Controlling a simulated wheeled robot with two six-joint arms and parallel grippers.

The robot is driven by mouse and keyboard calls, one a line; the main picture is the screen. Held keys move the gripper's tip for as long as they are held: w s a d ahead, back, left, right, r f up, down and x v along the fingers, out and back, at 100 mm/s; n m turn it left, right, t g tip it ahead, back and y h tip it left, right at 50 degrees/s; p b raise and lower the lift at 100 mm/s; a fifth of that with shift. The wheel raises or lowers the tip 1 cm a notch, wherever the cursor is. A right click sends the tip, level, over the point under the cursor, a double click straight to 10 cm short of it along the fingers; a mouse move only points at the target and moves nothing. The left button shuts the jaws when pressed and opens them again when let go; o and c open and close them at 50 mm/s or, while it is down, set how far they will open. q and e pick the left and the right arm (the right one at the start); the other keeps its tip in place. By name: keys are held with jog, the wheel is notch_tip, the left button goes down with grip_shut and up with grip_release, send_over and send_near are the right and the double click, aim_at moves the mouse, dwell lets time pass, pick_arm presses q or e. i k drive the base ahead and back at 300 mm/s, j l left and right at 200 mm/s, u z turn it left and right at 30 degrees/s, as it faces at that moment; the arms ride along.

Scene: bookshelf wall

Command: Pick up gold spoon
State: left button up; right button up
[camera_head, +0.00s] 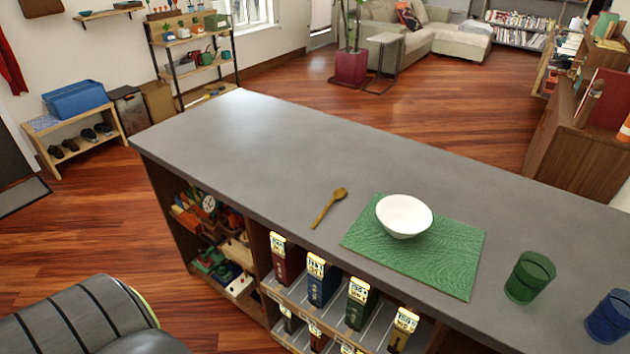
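The gold spoon (328,208) lies flat on the grey counter, left of the green mat. Its bowl end points away and to the right, and its handle reaches toward the counter's near edge. Nothing covers it. Neither of my grippers shows in this view.
The grey counter (254,142) has a wide clear area behind and left of the spoon. A white bowl (404,215) sits on the green mat (453,262). A green cup (529,277) and a blue cup (609,318) stand at the right. Shelves with boxes (322,281) lie below the near edge.

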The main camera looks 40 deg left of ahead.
aim_at(339, 194)
jog(key=u, duration=1.05)
